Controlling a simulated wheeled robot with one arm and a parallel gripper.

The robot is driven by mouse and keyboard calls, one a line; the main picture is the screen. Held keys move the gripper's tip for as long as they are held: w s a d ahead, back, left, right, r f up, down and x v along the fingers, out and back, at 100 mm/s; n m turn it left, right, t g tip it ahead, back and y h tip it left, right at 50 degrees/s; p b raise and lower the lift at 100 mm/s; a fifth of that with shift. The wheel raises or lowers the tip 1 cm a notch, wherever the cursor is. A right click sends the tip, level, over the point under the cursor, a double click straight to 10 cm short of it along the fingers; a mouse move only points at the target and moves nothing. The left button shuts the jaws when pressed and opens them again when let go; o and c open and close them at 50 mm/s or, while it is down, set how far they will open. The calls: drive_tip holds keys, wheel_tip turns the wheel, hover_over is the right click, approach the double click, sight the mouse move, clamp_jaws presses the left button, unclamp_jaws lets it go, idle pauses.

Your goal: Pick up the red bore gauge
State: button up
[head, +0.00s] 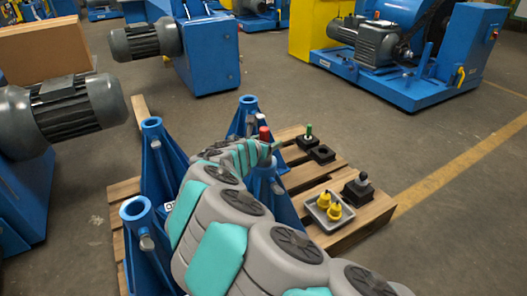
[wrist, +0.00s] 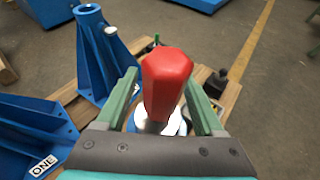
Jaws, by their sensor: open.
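The red bore gauge (wrist: 166,82) stands in the middle of the wrist view, with a red handle and a pale metal part below it. It sits at the top of a blue stand, and its lower end is hidden. My gripper (wrist: 165,98) is open, with one green finger on each side of the gauge. I cannot tell whether either finger touches it. In the head view the red handle (head: 264,134) shows just beyond the end of my arm, beside my gripper (head: 262,150), which is partly hidden there.
Several blue stands (head: 153,170) rise from a wooden pallet (head: 385,205) around my arm. On the pallet are a grey tray (head: 317,212) with two yellow pieces, a black knobbed block (head: 358,188) and a green-topped pin (head: 309,131). Blue machines with motors (head: 375,45) stand behind on open floor.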

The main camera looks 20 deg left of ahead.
clamp_jaws()
idle(0.6)
idle(0.8)
